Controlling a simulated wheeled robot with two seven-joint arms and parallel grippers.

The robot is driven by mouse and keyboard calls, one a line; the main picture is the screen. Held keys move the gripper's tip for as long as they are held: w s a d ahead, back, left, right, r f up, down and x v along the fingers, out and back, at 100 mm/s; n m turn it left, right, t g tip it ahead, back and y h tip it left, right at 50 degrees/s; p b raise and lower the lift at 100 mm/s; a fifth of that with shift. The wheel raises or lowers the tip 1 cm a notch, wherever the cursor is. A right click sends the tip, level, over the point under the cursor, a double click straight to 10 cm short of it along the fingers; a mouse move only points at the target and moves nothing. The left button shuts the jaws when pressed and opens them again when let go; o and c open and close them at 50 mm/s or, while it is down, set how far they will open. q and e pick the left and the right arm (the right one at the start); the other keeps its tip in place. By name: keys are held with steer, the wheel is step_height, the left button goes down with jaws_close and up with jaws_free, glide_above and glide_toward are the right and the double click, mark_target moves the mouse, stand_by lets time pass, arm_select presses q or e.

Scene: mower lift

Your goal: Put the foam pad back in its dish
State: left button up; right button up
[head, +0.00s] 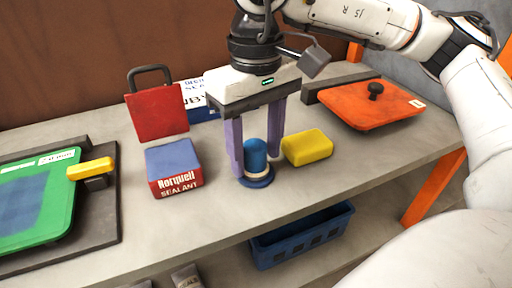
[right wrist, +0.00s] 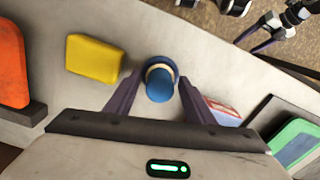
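A blue round-topped knob (head: 255,153) stands upright above a cream band and a round blue dish (head: 259,182) near the table's front edge. The cream band looks like the foam pad (head: 246,174), low at the dish; whether it is seated inside I cannot tell. My right gripper (head: 258,165) points down with its purple fingers on either side of the knob. The right wrist view shows the knob (right wrist: 160,86) between the spread fingers, with gaps at both sides. My left gripper (right wrist: 262,40) shows at the top right of that view, off the table, its purple fingers apart.
A yellow block (head: 308,148) lies just right of the dish. A red-and-blue sealant box (head: 174,168) stands to its left. An orange lid (head: 371,104) and a green panel (head: 37,205) lie farther out. A blue crate (head: 302,236) is below.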

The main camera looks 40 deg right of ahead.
mark_target(256, 145)
step_height(256, 145, up, 12)
steer(key=p, duration=0.2)
steer(key=shift+r, duration=0.2)
stand_by(0.3)
steer(key=shift+c, duration=0.3)
stand_by(1.0)
